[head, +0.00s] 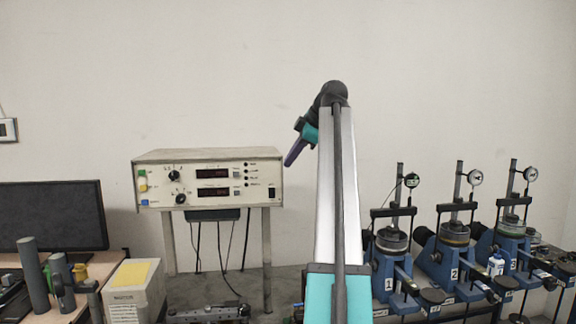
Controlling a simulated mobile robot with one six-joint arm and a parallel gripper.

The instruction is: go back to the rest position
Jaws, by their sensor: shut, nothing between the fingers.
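My arm rises in the middle of the head view, with a silver link, teal parts and a dark joint at its top. My gripper (290,160) hangs from that joint on its left side, pointing down and left. Its purple-dark fingers are together with nothing between them. It is in the air in front of the wall, just right of the beige instrument box (208,180). The silver link hides part of what stands behind it.
The box with dials and red displays rests on a metal stand. Blue test devices (447,258) with dial gauges stand at right. A dark monitor (50,215), grey cylinders (33,280) and a carton (134,292) are at left. The air before the wall (440,80) is free.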

